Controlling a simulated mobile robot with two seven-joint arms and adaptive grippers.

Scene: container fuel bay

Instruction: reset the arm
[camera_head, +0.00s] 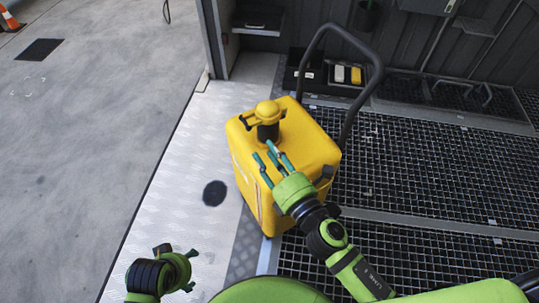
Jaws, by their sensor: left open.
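My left gripper (191,270) is low at the left, over the light metal plate, with its jaws open and nothing seen between them. My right gripper (270,158) reaches over the top of a yellow wheeled fuel container (312,148). Its teal fingers are spread apart, close to the container's yellow and black top fitting (268,115). I cannot tell whether they touch it. The container stands upright, its black handle (351,33) rising behind it. Its lower right side is hidden by my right arm.
A dark round disc (214,193) shows over the metal plate (185,165), left of the container. Black grating (430,170) covers the floor at right. Trays with yellow and white items (347,75) lie behind. Open concrete (90,130) is at left, with an orange cone (8,20).

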